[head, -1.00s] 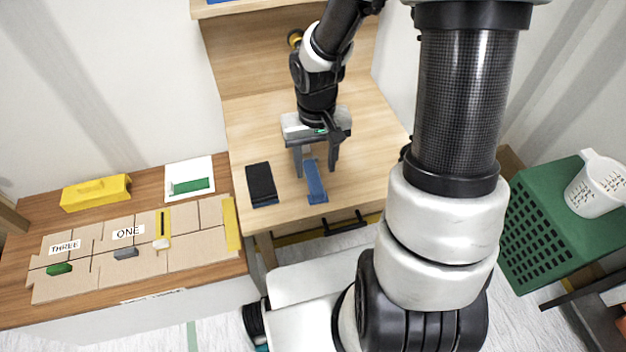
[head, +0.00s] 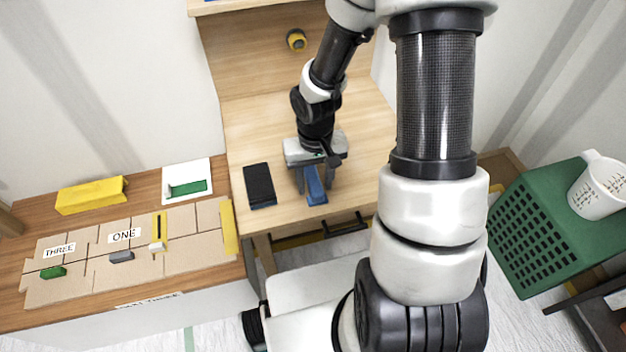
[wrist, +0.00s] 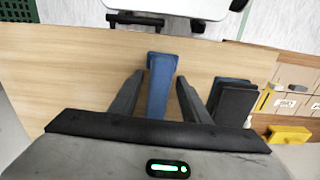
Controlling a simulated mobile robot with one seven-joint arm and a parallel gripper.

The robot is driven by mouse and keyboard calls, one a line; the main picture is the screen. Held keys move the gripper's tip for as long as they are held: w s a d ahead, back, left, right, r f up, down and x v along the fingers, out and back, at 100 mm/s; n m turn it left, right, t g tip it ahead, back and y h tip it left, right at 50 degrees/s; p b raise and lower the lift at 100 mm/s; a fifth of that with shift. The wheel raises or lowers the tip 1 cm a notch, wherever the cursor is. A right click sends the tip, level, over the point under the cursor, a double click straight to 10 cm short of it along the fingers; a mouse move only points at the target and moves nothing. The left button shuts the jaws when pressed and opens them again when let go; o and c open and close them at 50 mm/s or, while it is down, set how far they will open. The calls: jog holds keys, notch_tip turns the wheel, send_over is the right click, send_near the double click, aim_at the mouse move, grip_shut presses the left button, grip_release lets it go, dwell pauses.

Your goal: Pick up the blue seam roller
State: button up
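The blue seam roller (head: 316,187), a long narrow blue piece, lies on the wooden table near its front edge. In the wrist view the seam roller (wrist: 159,82) runs lengthwise between my fingers. My gripper (head: 315,184) is open and low over the table, with one finger on each side of the roller. In the wrist view my gripper (wrist: 160,80) shows a gap between each finger and the roller. The roller's rear end is hidden under the gripper body. I cannot tell whether the fingertips touch the table.
A black block with a blue base (head: 259,183) lies just left of the roller. The lower wooden bench (head: 150,283) at left holds cardboard pieces, a yellow block (head: 91,195) and a white card (head: 187,181). A green crate (head: 540,230) with a white cup (head: 598,186) is at right.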

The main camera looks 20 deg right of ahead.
aim_at(315, 183)
jog(key=c, duration=0.9)
notch_tip(315, 183, up, 10)
jog(key=p, duration=0.2)
jog(key=shift+p, duration=0.35)
